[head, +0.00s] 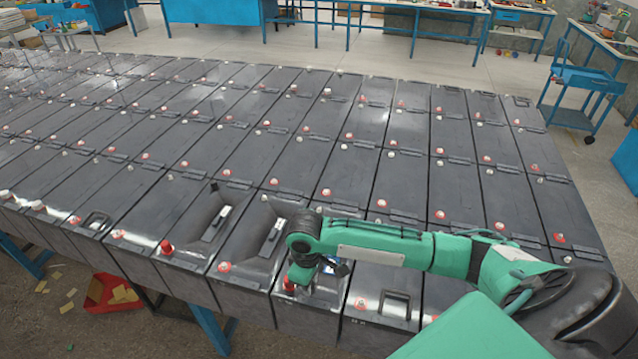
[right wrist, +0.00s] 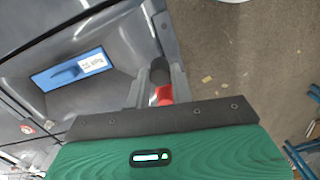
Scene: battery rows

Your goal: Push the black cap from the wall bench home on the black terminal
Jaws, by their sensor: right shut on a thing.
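My right gripper (head: 301,280) is over the front left corner of a grey battery (head: 318,317) in the front row. The right wrist view shows its fingers (right wrist: 161,82) shut on a dark round cap (right wrist: 160,70), the black cap. A red cap (head: 289,285) sits on the front left terminal, close beside the gripper; it shows behind the fingers in the right wrist view (right wrist: 164,95). I cannot tell if the black cap touches the battery. My arm covers the battery's back part, and I cannot make out its black terminal. My left gripper is not in view.
Rows of similar batteries fill the table. Another battery has a red cap (head: 166,247) and a black cap (head: 214,187). The recess with a blue plate (right wrist: 72,70) lies beside the gripper. A red bin (head: 112,292) is on the floor; a wall bench (head: 400,8) stands behind.

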